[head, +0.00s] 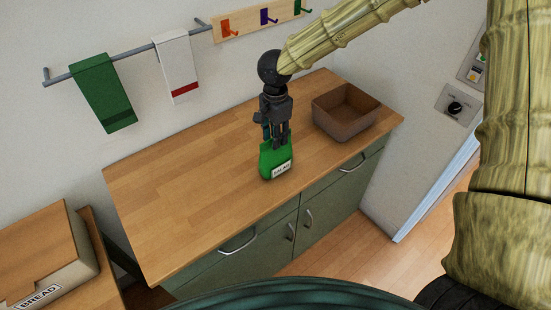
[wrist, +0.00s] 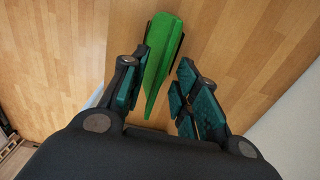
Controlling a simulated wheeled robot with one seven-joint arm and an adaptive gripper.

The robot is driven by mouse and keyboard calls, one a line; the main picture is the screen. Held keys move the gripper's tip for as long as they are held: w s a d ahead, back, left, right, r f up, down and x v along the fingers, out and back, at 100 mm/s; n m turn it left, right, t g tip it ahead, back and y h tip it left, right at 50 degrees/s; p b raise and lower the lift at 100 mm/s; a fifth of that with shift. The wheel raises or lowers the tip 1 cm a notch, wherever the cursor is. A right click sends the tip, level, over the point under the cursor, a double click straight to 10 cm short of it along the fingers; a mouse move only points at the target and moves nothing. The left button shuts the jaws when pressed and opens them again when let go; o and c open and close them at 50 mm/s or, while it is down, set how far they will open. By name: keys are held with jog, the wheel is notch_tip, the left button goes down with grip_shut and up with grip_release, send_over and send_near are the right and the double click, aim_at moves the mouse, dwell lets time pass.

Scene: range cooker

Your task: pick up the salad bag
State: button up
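The salad bag (head: 275,160) is green with a white label and stands on the wooden counter, below my gripper (head: 277,142). In the wrist view the green bag (wrist: 161,50) shows as a narrow wedge between the two fingers of my gripper (wrist: 163,68). The fingers are apart. The left finger is close beside the bag, and a small gap shows on the right. I cannot tell whether the left finger touches it. The bag's top is partly hidden by the fingers in the head view.
A brown open basket (head: 345,112) stands on the counter (head: 190,180), right of the bag. The counter's left part is clear. Towels hang from a wall rail (head: 130,65) behind it. A bread box (head: 50,255) sits at lower left.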

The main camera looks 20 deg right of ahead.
jog(key=shift+s+f, duration=0.1)
jog(key=shift+f, duration=0.35)
jog(key=shift+f+p, duration=0.25)
jog(key=shift+p, duration=0.2)
dwell(0.6)
grip_shut()
